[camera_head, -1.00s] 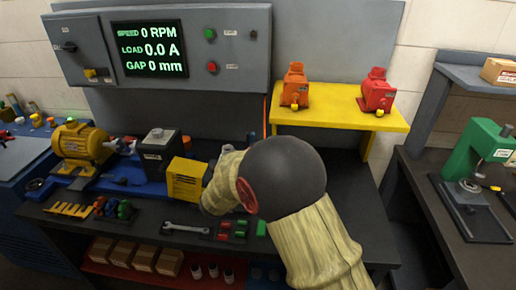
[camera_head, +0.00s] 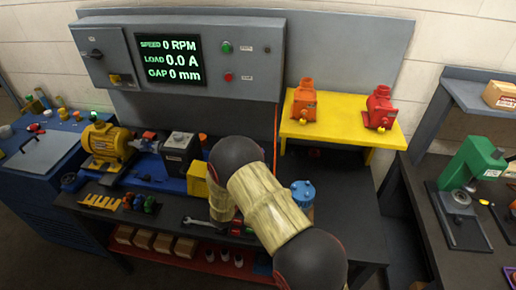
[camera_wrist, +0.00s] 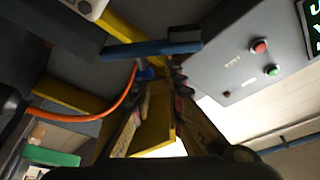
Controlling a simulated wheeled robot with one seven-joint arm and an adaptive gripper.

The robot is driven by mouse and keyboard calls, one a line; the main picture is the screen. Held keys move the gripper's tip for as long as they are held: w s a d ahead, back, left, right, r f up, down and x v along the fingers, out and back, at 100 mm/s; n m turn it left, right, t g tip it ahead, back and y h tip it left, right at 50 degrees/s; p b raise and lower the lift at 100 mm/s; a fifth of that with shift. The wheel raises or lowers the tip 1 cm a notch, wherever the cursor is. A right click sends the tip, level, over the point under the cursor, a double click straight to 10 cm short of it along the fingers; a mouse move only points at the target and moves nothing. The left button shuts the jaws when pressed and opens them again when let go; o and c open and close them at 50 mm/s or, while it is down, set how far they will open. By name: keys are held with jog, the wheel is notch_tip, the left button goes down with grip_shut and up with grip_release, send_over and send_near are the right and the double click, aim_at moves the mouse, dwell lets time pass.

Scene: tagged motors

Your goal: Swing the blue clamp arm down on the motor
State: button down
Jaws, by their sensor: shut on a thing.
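In the wrist view a long blue bar, the blue clamp arm (camera_wrist: 150,48), runs across just beyond my fingertips. My gripper (camera_wrist: 160,72) is shut on it, though the contact itself is partly hidden by the fingers. In the head view my own arm covers the gripper and the clamp arm. A rounded blue motor-like body (camera_head: 303,192) stands on the dark bench just right of my arm. A yellow motor (camera_head: 107,143) sits on a blue base at the left of the bench. I cannot tell which motor the clamp belongs to.
A yellow shelf (camera_head: 345,134) carries an orange unit (camera_head: 305,102) and a red unit (camera_head: 379,108). The grey console (camera_head: 255,62) stands behind the bench. An orange cable (camera_wrist: 100,112) hangs close to the gripper. A wrench (camera_head: 203,221) lies at the front. Bench right of the blue body is clear.

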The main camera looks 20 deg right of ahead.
jog(key=a+n+p, duration=0.1)
jog(key=w+f+n+t+p, duration=0.1)
jog(key=a+f+n, duration=0.1)
jog(key=n, duration=0.1)
jog(key=shift+w+a+f+t+y+p, duration=0.2)
jog(key=shift+w+a+t+y+p, duration=0.1)
jog(key=shift+w+p, duration=0.1)
jog(key=shift+w+a+f, duration=0.15)
jog(key=shift+a+f, duration=0.05)
jog(key=shift+f, duration=0.2)
jog(key=shift+w+a+f, duration=0.1)
jog(key=shift+a+f, duration=0.1)
jog(key=shift+f, duration=0.2)
jog(key=shift+f, duration=0.1)
